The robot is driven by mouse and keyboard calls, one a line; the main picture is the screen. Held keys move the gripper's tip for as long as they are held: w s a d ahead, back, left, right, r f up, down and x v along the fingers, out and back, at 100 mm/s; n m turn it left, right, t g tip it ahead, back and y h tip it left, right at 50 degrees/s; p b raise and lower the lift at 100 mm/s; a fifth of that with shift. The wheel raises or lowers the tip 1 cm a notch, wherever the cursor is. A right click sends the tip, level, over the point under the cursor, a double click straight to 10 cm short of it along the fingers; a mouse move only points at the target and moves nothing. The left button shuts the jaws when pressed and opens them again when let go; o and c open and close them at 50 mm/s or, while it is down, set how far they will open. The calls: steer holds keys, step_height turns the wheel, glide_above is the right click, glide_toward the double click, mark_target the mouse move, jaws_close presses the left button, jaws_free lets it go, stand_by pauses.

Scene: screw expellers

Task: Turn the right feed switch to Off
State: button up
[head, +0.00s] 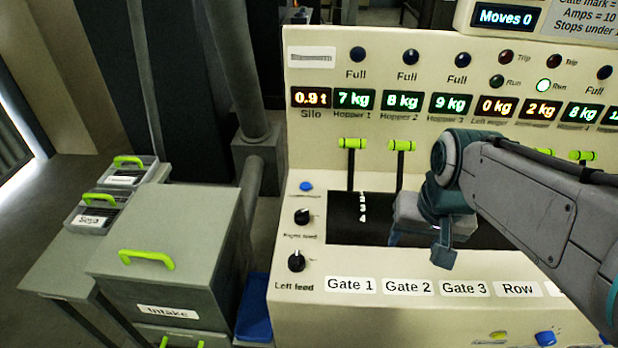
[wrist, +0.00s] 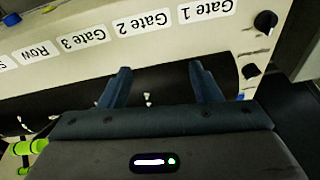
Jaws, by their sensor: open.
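The right feed switch (head: 302,216) is a black round knob on the cream panel's left side, above a small blurred label. In the wrist view it shows at the right (wrist: 250,70). A small light mark shows on it, but I cannot read its setting. The similar left feed knob (head: 296,262) is just below it, and in the wrist view it is at the upper right (wrist: 265,22). My gripper (head: 420,250) is open and empty over the dark gate recess, right of both knobs and apart from them. Its two fingers (wrist: 160,70) are spread in the wrist view.
Green-handled gate levers (head: 352,143) rise from the dark recess (head: 345,225). A blue button (head: 306,186) sits above the right feed switch. Gate labels (head: 350,285) line the panel's front. A grey Intake cabinet (head: 165,250) stands left of the panel.

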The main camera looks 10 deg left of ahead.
steer(key=w+a+r+g, duration=0.1)
steer(key=w+a+r, duration=0.1)
steer(key=w+a, duration=0.65)
steer(key=m+g, duration=0.1)
steer(key=m, duration=0.1)
glide_toward(301, 211)
step_height(301, 211, down, 10)
steer(key=shift+w+a+r+p, duration=0.1)
steer(key=shift+r+p, duration=0.05)
steer(key=shift+p, duration=0.5)
steer(key=c, duration=1)
